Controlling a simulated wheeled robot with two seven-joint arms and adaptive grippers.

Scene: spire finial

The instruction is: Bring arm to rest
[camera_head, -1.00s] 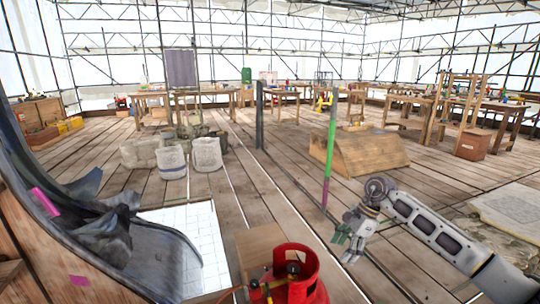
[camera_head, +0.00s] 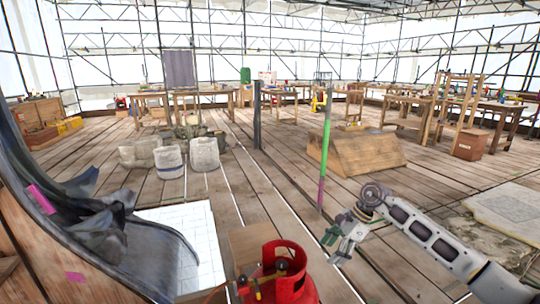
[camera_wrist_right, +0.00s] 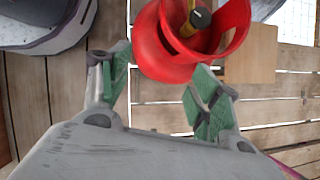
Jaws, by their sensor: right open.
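My right arm comes in from the right edge of the head view. Its gripper (camera_head: 341,243) hangs over the plank floor, open and empty, to the right of a red gas cylinder (camera_head: 285,277). In the right wrist view the gripper's green-padded fingers (camera_wrist_right: 165,95) stand apart with bare planks between them. The red cylinder (camera_wrist_right: 170,55) lies just beyond them in that view; I cannot tell the exact gap. My left gripper is not in view.
A dark curved sheet on a wooden form (camera_head: 60,240) fills the left foreground. A white gridded sheet (camera_head: 190,240) lies beside it. A green and purple pole (camera_head: 325,160) stands behind my right gripper. A wooden ramp block (camera_head: 355,152) and several sacks (camera_head: 172,162) are farther back. Planks between are clear.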

